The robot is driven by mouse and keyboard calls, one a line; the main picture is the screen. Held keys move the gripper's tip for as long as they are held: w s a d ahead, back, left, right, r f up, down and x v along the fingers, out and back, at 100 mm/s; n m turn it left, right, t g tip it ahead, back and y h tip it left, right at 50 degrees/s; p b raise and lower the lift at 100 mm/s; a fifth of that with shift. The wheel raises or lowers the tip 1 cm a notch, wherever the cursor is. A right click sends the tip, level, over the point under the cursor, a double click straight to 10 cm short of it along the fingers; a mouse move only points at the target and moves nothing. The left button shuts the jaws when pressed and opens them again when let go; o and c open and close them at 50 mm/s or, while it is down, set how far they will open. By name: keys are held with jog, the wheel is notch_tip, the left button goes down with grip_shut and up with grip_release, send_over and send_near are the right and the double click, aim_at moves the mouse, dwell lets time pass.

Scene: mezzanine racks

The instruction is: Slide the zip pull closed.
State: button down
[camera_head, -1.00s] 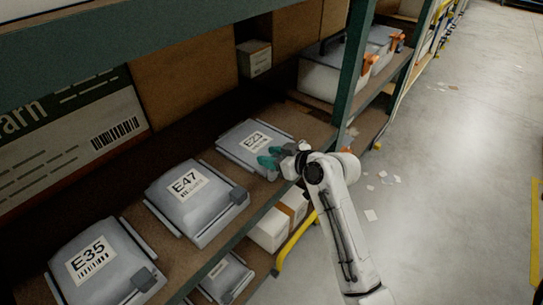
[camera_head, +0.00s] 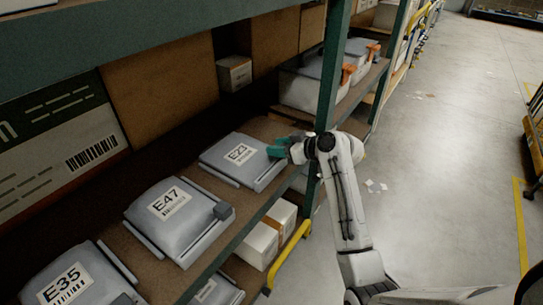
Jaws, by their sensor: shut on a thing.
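Several grey zip pouches lie in a row on the shelf: E23 (camera_head: 222,160) farthest, E47 (camera_head: 186,232) in the middle and E35 (camera_head: 52,272) nearest. My gripper (camera_head: 277,151), with teal fingers, is at the right end of pouch E23, by its front edge. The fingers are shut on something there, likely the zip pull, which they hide. On E47 a dark grey block (camera_head: 222,211) shows at the right end of its front edge.
A green rack post (camera_head: 331,75) stands close behind my gripper. White boxes (camera_head: 262,240) sit on the shelf below, beside a yellow rail (camera_head: 289,257). Cardboard boxes (camera_head: 163,75) line the shelf's back. The floor on the right is mostly clear.

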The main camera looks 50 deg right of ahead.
jog(key=c, duration=0.7)
grip_release()
jog(key=shift+s, duration=0.1)
jog(key=p+v, duration=0.1)
jog(key=v, duration=0.9)
jog(key=shift+s+r+p, duration=0.15)
jog(key=shift+s+p, duration=0.15)
